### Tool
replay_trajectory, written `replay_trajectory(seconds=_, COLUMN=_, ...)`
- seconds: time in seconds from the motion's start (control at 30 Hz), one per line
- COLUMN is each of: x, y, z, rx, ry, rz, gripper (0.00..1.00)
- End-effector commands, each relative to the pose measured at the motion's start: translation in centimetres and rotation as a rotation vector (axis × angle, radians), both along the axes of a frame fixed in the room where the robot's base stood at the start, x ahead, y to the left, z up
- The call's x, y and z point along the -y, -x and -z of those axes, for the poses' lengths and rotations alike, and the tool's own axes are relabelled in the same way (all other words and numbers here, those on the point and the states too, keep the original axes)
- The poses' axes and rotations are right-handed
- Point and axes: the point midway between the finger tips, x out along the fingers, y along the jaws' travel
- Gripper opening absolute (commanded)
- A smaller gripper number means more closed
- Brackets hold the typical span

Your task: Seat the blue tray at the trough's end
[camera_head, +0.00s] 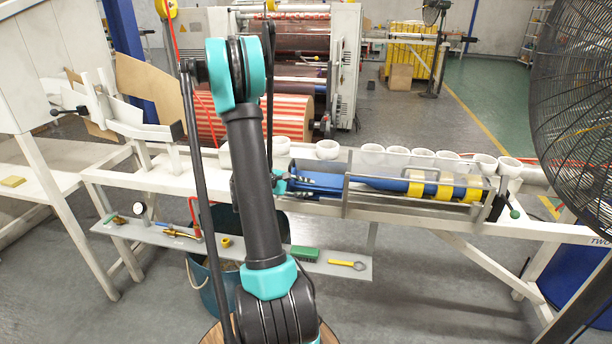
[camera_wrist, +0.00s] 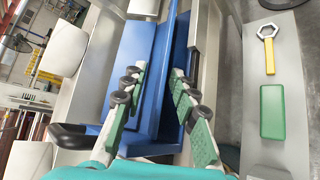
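The long blue tray (camera_head: 325,183) lies in the left and middle part of the metal-framed trough (camera_head: 395,208). Yellow bands (camera_head: 444,191) show near the trough's right end. My gripper (camera_head: 286,184) is at the tray's left end, partly hidden by my arm. In the wrist view, the blue tray (camera_wrist: 128,62) runs away from my gripper (camera_wrist: 160,75). My two green-padded fingers are apart, one on each side of a blue upright part of the tray. Contact between the fingers and the blue part is unclear.
White cups (camera_head: 371,155) stand in a row behind the trough. A lower shelf (camera_head: 345,256) holds a green block (camera_head: 304,254) and a yellow wrench (camera_head: 347,264). A black fan cage (camera_head: 575,95) is at the right. A teal bucket (camera_head: 205,285) stands below.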

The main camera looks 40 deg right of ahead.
Motion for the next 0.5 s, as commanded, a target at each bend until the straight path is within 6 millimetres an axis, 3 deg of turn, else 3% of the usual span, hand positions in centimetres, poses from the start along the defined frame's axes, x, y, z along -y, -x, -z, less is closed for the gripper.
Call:
replay_trajectory(seconds=0.17, x=0.0, y=0.1, z=-1.6, rx=0.0, ry=0.0, rz=0.0, gripper=0.29)
replay_trajectory(seconds=0.5, x=0.0, y=0.0, z=-7.1, rx=0.0, ry=0.001, rz=0.0, gripper=0.29)
